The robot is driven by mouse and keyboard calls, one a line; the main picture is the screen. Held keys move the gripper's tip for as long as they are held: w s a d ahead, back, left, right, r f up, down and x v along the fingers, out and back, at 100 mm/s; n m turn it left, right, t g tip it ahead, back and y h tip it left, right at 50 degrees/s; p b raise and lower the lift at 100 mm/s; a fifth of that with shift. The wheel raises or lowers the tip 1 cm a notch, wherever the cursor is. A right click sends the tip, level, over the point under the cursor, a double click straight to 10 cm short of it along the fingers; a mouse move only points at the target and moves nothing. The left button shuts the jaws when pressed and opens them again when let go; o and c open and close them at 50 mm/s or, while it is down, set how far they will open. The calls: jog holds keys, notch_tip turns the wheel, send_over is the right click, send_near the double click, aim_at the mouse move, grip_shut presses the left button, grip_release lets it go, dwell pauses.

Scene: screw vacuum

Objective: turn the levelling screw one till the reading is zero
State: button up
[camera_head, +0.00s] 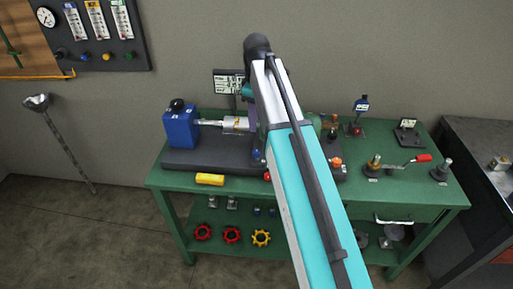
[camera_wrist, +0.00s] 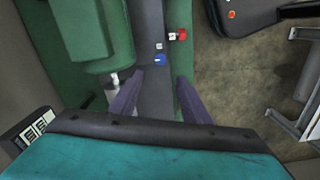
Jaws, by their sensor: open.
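My gripper (camera_wrist: 160,77) is open and empty in the wrist view, its two purple fingers over a dark grey base plate. A blue round knob (camera_wrist: 160,59) lies just beyond the gap between the fingertips, apart from them as far as I can tell. A red knob (camera_wrist: 178,35) sits farther on, at the plate's edge. In the head view my arm hides most of the gripper; the blue knob (camera_head: 256,154) and red knob (camera_head: 267,176) show left of the arm. I cannot tell which part is levelling screw one. Small displays (camera_head: 361,103) stand on the bench; no reading is legible.
The green bench (camera_head: 165,178) carries a blue motor (camera_head: 181,127), a yellow block (camera_head: 210,179) and brass-topped posts (camera_head: 374,162) with a red-handled crank (camera_head: 422,158). A green machine body (camera_wrist: 100,35) stands close left of the fingers. A dark cabinet (camera_head: 480,150) stands at right.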

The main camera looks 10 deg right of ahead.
aim_at(256, 152)
jog(key=shift+f, duration=0.2)
jog(key=shift+f+p, duration=1.65)
jog(key=shift+f, duration=5.1)
jog(key=c, duration=1)
jog(key=shift+c, duration=0.2)
jog(key=shift+m, duration=0.4)
jog(key=m, duration=1.1)
